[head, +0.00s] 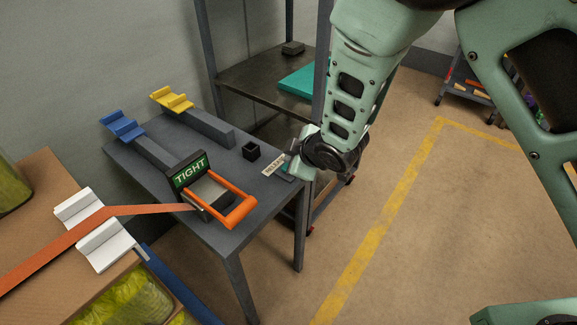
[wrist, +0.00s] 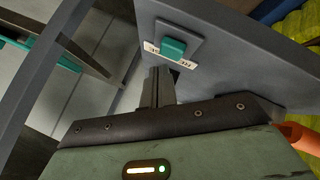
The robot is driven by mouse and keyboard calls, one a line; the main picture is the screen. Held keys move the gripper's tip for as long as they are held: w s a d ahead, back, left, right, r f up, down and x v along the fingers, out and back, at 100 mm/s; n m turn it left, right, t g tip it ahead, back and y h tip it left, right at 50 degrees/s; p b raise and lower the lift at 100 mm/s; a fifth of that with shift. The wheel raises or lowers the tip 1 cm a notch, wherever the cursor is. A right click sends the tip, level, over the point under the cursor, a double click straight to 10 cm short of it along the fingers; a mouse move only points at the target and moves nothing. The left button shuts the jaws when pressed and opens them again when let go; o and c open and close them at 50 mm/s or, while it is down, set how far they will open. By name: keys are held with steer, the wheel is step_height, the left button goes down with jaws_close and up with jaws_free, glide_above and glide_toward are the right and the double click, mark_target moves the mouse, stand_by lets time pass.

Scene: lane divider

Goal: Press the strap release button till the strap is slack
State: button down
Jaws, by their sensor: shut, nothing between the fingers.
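The release button (wrist: 173,48) is a teal block on a grey plate in the wrist view, with a white label (wrist: 187,64) beside it. The label, partly readable as a release sign, also shows in the head view (head: 273,166) at the table's right corner; my gripper hides the button there. My gripper (wrist: 160,74) is shut and empty, its fingertips close to the button; I cannot tell whether they touch. The orange strap (head: 60,246) runs straight from the ratchet with an orange handle (head: 236,212) over a white edge guard (head: 103,245). A green sign (head: 190,174) reads TIGHT.
The grey table (head: 240,232) also carries a blue rest (head: 122,126), a yellow rest (head: 171,100) and a small black cup (head: 251,150). A dark shelf (head: 250,84) stands behind. Open floor with a yellow line (head: 375,225) lies to the right.

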steer(key=shift+f, duration=0.4)
steer(key=shift+f+b, duration=0.55)
steer(key=shift+b, duration=0.15)
stand_by(0.5)
steer(key=shift+r, duration=0.1)
steer(key=shift+r+p, duration=0.75)
steer(key=shift+r, duration=0.15)
step_height(320, 180, up, 5)
steer(key=p, duration=0.3)
steer(key=shift+p, duration=0.4)
